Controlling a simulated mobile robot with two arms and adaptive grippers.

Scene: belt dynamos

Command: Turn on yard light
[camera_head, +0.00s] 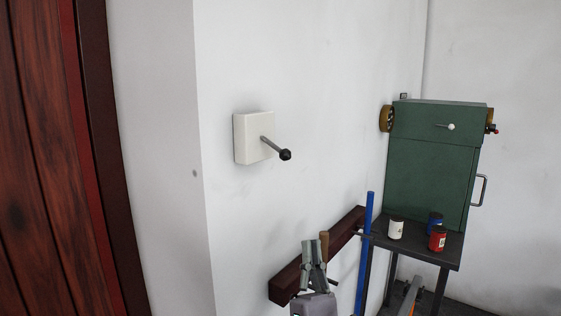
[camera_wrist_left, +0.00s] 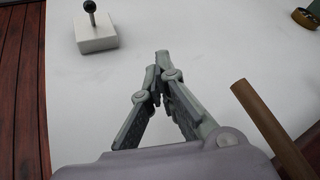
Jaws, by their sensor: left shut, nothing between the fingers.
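A white square switch box (camera_head: 250,137) is fixed to the white wall in the head view. A thin metal lever (camera_head: 270,146) with a black knob (camera_head: 285,154) sticks out of it, pointing right and slightly down. In the left wrist view the box (camera_wrist_left: 95,36) and its black knob (camera_wrist_left: 89,6) are at the upper left. My left gripper (camera_head: 312,246) is below and to the right of the box, apart from it. Its fingers are shut and empty in the left wrist view (camera_wrist_left: 160,62). My right gripper is not in view.
A dark red wall rail (camera_head: 345,228) with a wooden handle and a blue pole (camera_head: 367,240) is close to my left gripper. A green cabinet (camera_head: 425,185) stands at the right, with several small cans on a dark shelf (camera_head: 448,250). A wooden door (camera_head: 45,150) is at the left. The wall around the box is bare.

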